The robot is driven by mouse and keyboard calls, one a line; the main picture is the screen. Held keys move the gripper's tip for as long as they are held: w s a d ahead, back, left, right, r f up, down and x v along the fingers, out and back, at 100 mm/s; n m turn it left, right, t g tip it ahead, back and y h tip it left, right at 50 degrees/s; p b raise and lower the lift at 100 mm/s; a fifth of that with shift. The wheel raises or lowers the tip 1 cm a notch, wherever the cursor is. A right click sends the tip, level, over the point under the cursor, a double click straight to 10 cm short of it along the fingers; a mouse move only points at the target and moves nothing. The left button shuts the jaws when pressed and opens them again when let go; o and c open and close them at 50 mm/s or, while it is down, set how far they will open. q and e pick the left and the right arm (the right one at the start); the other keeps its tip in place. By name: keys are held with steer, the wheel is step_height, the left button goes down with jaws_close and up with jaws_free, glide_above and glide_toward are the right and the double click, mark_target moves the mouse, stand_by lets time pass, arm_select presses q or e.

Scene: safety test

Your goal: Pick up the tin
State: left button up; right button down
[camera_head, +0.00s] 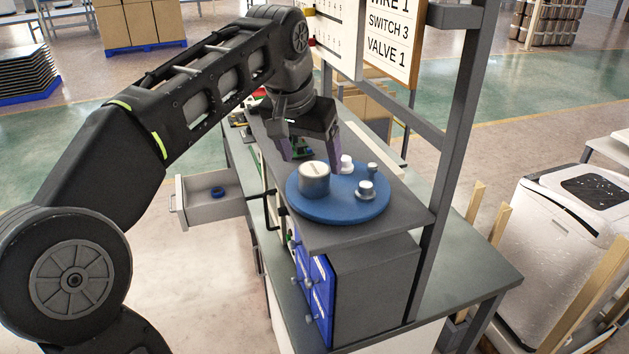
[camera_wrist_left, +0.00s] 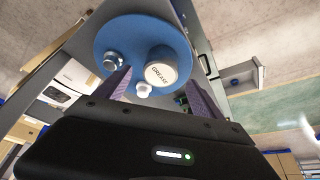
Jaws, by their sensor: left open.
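The tin (camera_head: 314,181) is a short silver-grey cylinder standing upright on a round blue tray (camera_head: 338,213) on the bench's upper shelf. In the left wrist view the tin's pale lid (camera_wrist_left: 161,73) reads "GREASE". My left gripper (camera_head: 309,150) is open and empty, its fingers pointing down above the far side of the tray. In the left wrist view the two fingers (camera_wrist_left: 158,84) point toward the tray, with the tin between their lines, nearer the right finger. I cannot tell whether either finger touches it. My right gripper does not show.
A dark upright post (camera_head: 457,130) rises right of the shelf. An open drawer (camera_head: 212,206) holds a blue ring.

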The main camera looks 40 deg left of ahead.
mark_target(314, 169)
arm_select(q)
steer(key=shift+p+x, duration=0.75)
steer(key=shift+x, duration=1.85)
steer(key=c, duration=1.5)
